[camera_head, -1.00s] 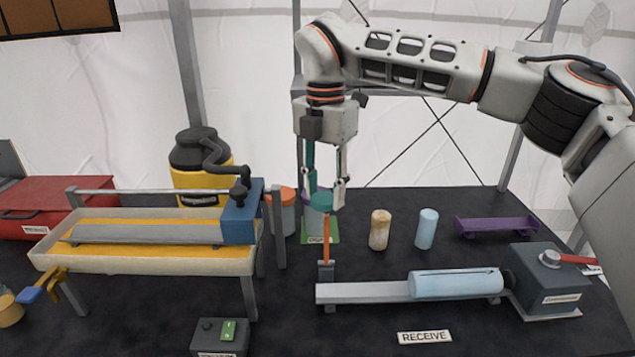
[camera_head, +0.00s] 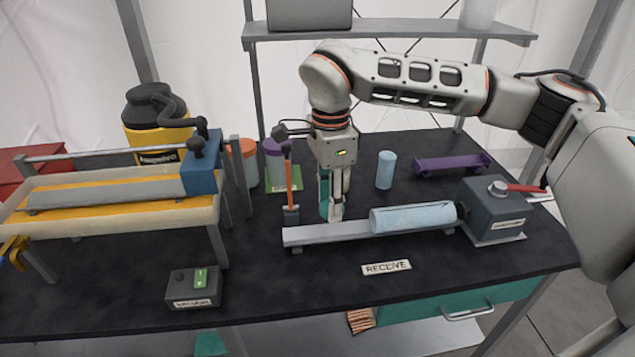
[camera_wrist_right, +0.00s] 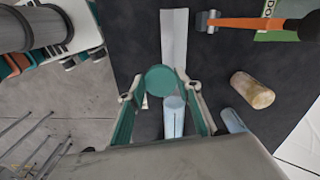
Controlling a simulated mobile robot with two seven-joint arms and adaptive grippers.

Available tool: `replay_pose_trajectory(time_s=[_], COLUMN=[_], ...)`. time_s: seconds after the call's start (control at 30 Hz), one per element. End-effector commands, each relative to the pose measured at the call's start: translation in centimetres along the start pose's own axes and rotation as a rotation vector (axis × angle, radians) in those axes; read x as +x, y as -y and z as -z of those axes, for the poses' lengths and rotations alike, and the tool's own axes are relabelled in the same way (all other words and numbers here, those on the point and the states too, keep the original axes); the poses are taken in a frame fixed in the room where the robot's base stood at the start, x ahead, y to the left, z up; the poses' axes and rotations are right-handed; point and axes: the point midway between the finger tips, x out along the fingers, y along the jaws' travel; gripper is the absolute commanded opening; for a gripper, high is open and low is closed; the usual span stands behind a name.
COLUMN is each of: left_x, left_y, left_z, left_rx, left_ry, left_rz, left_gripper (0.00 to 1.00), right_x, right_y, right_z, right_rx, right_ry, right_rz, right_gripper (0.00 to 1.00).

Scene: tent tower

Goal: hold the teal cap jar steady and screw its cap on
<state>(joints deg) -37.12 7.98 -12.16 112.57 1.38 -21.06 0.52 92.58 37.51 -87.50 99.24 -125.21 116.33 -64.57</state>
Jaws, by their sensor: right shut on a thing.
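My right gripper (camera_head: 334,214) points down behind the grey rail in the head view and is shut on a round teal cap (camera_head: 324,208). In the right wrist view the cap (camera_wrist_right: 160,79) shows as a flat disc between the fingertips (camera_wrist_right: 160,97). I see no jar body under the cap; the disc hides what lies below it. My left gripper is not in view.
A purple-lidded jar (camera_head: 277,165) stands on a green mat, with an orange-lidded jar (camera_head: 250,163) beside it. A light blue cylinder (camera_head: 385,170) and tan cylinder (camera_wrist_right: 252,90) stand nearby.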

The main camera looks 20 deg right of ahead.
Motion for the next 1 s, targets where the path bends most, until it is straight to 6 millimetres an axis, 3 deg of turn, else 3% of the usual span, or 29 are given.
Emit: replay_pose_trajectory(time_s=[0.27,0.6,0.8,1.0], left_x=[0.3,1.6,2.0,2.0], left_y=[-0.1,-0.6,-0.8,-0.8], left_z=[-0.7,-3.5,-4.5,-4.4], left_rx=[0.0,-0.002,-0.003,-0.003], left_ry=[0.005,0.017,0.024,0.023], left_rz=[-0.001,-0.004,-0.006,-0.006], left_gripper=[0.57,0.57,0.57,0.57], right_x=[3.2,8.6,10.1,10.2], right_y=[-2.3,-4.8,-5.6,-5.7], right_z=[1.8,3.6,4.0,4.1], right_rx=[-0.655,-1.37,-1.574,-1.614], right_ry=[0.0,-0.007,-0.009,-0.012], right_rz=[0.011,0.023,0.024,0.026], right_gripper=[0.24,0.24,0.24,0.24])
